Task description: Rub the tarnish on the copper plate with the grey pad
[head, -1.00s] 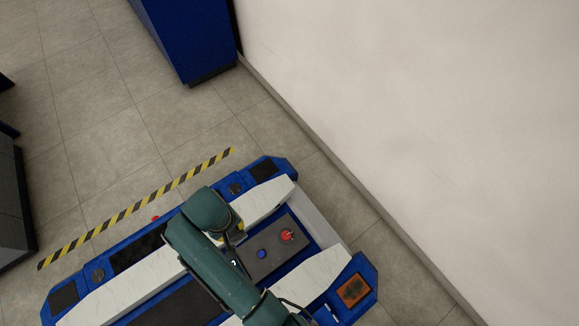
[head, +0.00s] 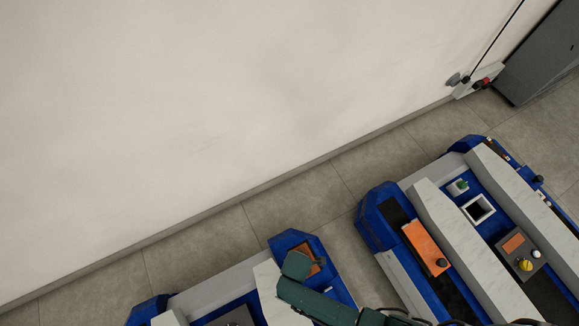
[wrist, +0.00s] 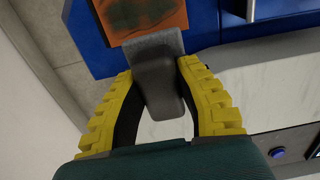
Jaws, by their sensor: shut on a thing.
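The copper plate (wrist: 150,18) is orange with dark greenish tarnish and sits on a blue cart corner at the top of the wrist view. In the head view the plate (head: 317,267) is partly hidden behind my arm. My gripper (wrist: 157,70) is shut on the handle of the grey pad (wrist: 155,46), one yellow finger on each side. The pad overlaps the plate's near edge in the wrist view. I cannot tell whether it touches the plate. The fingers are not clearly visible in the head view.
A second blue cart (head: 375,225) stands to the right, with white rails, an orange panel (head: 420,240) and a control box with knobs. A pale wall (head: 180,120) runs behind the carts. A grey cabinet (head: 535,65) stands at top right. Some floor is clear between wall and carts.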

